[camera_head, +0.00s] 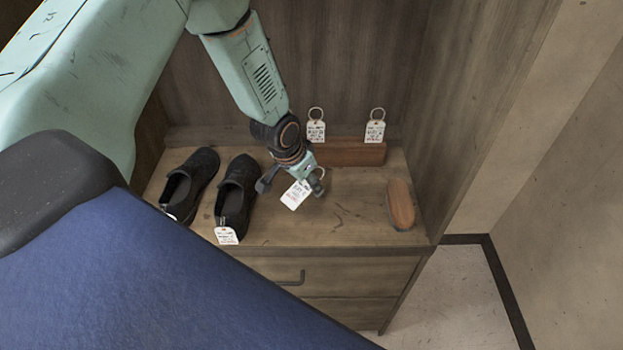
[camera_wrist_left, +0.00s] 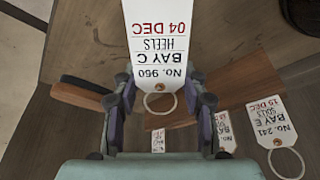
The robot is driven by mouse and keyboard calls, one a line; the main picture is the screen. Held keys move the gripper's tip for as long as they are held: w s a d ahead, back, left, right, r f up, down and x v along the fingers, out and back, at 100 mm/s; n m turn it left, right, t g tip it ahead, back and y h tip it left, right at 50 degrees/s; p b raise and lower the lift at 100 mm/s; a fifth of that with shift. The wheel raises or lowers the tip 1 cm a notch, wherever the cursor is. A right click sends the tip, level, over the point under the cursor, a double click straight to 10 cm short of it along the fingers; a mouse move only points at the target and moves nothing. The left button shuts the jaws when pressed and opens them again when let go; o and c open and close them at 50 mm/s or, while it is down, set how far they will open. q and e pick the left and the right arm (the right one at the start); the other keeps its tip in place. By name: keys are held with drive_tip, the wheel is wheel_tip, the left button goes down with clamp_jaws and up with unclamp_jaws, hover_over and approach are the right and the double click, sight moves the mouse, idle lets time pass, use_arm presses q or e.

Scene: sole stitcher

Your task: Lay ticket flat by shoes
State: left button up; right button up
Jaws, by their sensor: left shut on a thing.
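My left gripper (camera_head: 293,184) is shut on a white ticket (camera_head: 296,195) with a metal ring, above the cabinet top and right of the shoes. In the left wrist view the ticket (camera_wrist_left: 160,45) reads "No. 960 BAY C HEELS 04 DEC" and its ring end sits between the fingers (camera_wrist_left: 160,112). In the head view the ticket looks tilted; its gap above the wood is hard to judge. A pair of black shoes, the left one (camera_head: 191,178) and the right one (camera_head: 236,192), stands on the cabinet top (camera_head: 340,225). My right gripper is out of view.
A wooden rack (camera_head: 352,154) behind holds ringed tickets (camera_head: 316,131) and (camera_head: 375,132). A brown brush (camera_head: 401,203) lies at the right. Wood between the right shoe and brush is bare.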

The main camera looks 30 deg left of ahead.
sight(310, 205)
use_arm(q)
drive_tip(key=shift+s+a+f+b, duration=0.2)
drive_tip(key=shift+f+b, duration=0.1)
drive_tip(key=shift+f, duration=0.15)
drive_tip(key=shift+s+a+f+b, duration=0.15)
drive_tip(key=shift+f+b, duration=0.15)
drive_tip(key=shift+f, duration=0.15)
drive_tip(key=f+b, duration=0.2)
drive_tip(key=d+f+b, duration=0.1)
drive_tip(key=shift+w+f, duration=0.2)
drive_tip(key=shift+w, duration=0.05)
drive_tip(key=shift+a+f, duration=0.15)
drive_tip(key=shift+f, duration=0.1)
drive_tip(key=shift+s+a+b, duration=0.1)
drive_tip(key=shift+a+b, duration=0.1)
drive_tip(key=shift+b, duration=0.1)
drive_tip(key=shift+d, duration=0.1)
drive_tip(key=o, duration=0.8)
drive_tip(key=shift+o, duration=0.5)
